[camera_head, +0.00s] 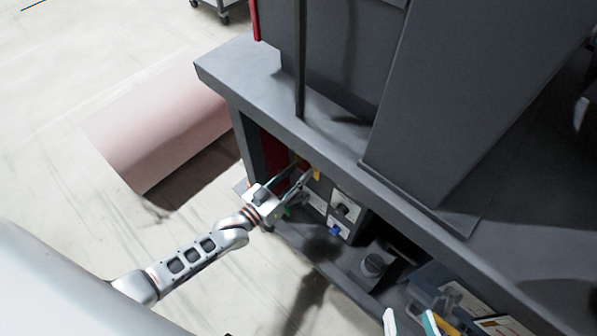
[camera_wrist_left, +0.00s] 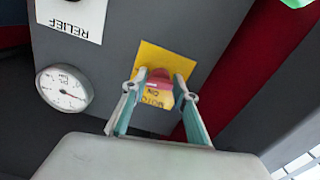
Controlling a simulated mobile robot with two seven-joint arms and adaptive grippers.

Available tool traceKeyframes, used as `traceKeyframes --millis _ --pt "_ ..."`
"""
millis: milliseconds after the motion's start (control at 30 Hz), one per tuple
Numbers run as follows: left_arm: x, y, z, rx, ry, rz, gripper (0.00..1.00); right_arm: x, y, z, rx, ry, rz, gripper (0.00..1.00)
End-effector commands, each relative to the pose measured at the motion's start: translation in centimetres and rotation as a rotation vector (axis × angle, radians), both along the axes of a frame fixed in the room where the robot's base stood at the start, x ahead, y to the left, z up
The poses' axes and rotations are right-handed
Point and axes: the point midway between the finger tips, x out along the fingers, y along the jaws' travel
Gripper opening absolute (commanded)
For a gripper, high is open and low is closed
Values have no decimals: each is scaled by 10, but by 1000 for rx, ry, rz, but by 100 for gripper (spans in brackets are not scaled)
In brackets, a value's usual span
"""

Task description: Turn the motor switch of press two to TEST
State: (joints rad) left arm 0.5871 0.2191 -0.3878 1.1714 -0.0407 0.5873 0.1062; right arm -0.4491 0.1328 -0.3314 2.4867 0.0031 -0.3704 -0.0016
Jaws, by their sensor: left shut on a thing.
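The motor switch is a red knob (camera_wrist_left: 158,76) on a yellow plate (camera_wrist_left: 190,66) with upside-down lettering that reads in part "MOTO" and "ON". My left gripper (camera_wrist_left: 158,88) is shut on the knob, one teal-lined finger on each side. In the head view my left gripper (camera_head: 308,177) reaches under the bench top to the dark panel, where a bit of the yellow plate (camera_head: 317,174) shows. The fingers hide part of the plate and its markings. My right gripper (camera_head: 411,323) shows only as two separated fingertips at the bottom edge.
A gauge (camera_wrist_left: 64,87) and a white RELIEF plate (camera_wrist_left: 85,18) are beside the switch. A blue knob (camera_head: 335,231) sits lower on the panel. The bench top (camera_head: 335,150) overhangs my left gripper. A blue bin (camera_head: 430,283) stands at lower right. Floor is open at left.

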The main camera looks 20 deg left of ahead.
Motion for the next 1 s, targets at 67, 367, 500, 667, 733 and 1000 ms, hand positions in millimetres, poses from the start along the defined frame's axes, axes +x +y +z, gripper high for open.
traceKeyframes --millis 67,367,500,667,733,1000 --pt "0 1 -1 42 -14 2 7 1 0 1 0 -3 0 40" --pt "0 1 -1 145 -52 1 7 6 0 6 2 -18 -1 40" --pt "0 1 0 162 -59 1 7 7 0 6 2 -19 -1 40" --pt "0 1 0 168 -61 1 7 6 0 6 3 -19 -1 40" --pt "0 1 0 168 -61 1 7 6 0 6 3 -17 -1 40" --pt "0 1 0 169 -60 1 45 1 0 3 4 -4 0 40"
